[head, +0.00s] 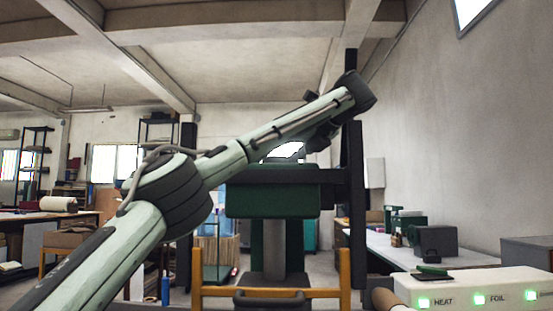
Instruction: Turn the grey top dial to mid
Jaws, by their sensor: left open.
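I cannot make out the grey top dial in the head view. A white control panel (475,289) with lit green lamps and the labels HEAT and FOIL stands at the lower right. Its right end is cut off by the picture edge. My left arm crosses from the lower left up to the centre right. My left gripper (320,138) is small and dark below the raised wrist, open, with nothing seen in it. It is well above and left of the panel. My right gripper is not in view.
A green press-like machine (272,203) with a dark upright frame stands in the middle, partly behind my arm. A yellow wooden frame (345,280) is in front of it. A long bench (400,248) with small machines runs along the right wall.

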